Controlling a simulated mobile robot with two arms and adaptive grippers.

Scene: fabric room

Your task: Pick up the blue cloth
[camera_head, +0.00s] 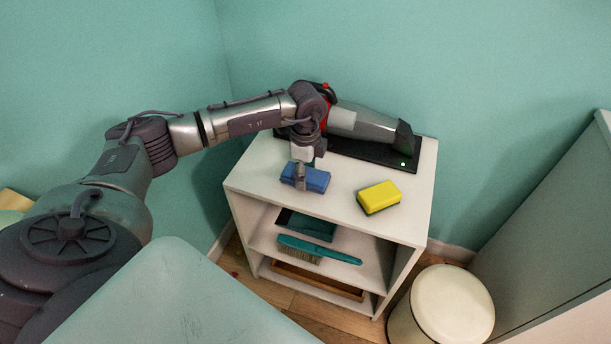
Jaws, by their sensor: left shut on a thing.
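The blue cloth (317,180) is a small folded blue block near the left side of the white shelf unit's top (345,213). My left arm reaches in from the left, and my left gripper (301,182) points down onto the cloth. The gripper is shut on it, with a finger visible across its near side. I cannot tell whether the cloth is touching the top or just above it. My right gripper is not in view.
A yellow sponge (379,196) lies right of the cloth. A grey handheld vacuum (370,127) lies behind on a black base. A teal brush (315,250) and a dustpan (306,226) are on the shelf below. A cream bin (450,303) stands at the right.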

